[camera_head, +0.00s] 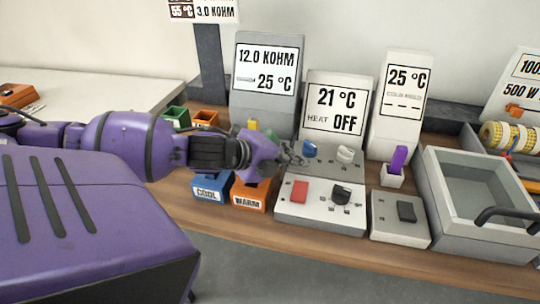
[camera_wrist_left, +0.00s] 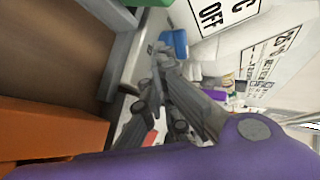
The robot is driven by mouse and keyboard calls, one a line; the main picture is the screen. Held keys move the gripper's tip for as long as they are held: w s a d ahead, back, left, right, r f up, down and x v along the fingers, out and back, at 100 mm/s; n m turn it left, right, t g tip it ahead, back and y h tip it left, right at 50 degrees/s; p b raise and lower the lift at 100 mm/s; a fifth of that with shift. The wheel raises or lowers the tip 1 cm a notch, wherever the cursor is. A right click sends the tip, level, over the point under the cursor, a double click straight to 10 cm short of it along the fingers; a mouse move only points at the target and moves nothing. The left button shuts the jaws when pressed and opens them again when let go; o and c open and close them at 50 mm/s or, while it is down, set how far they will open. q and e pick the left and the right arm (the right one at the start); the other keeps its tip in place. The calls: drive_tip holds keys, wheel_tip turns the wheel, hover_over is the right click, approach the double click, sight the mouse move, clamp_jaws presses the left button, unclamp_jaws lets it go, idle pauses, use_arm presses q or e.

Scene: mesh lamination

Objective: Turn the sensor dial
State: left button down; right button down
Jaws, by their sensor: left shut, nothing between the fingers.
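My left gripper (camera_head: 294,156) is shut and empty, just left of a blue knob (camera_head: 309,150) on the grey unit below the "21 °C HEAT OFF" display (camera_head: 337,110). In the left wrist view, its dark fingers (camera_wrist_left: 172,100) are close together, with the blue knob (camera_wrist_left: 175,43) beyond them. A white knob (camera_head: 345,154) is right of the blue one. A black dial (camera_head: 341,194) and a red button (camera_head: 299,190) are on the lower panel. No legible label tells which is the sensor dial. My right gripper is not in view.
Blue "COOL" (camera_head: 211,190) and orange "WARM" (camera_head: 249,197) boxes stand below my left wrist. A purple stick (camera_head: 399,160) in a holder, a switch box (camera_head: 405,232) and a grey basin (camera_head: 428,190) are to the right. Upright displays line the back.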

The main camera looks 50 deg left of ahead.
sight(312, 153)
use_arm(q)
drive_tip(key=w, duration=0.3)
drive_tip(key=shift+w+d+b, duration=0.1)
drive_tip(key=shift+d+b, duration=0.15)
drive_tip(key=shift+b, duration=0.1)
drive_tip(key=shift+w+r, duration=0.1)
drive_tip(key=shift+w, duration=0.15)
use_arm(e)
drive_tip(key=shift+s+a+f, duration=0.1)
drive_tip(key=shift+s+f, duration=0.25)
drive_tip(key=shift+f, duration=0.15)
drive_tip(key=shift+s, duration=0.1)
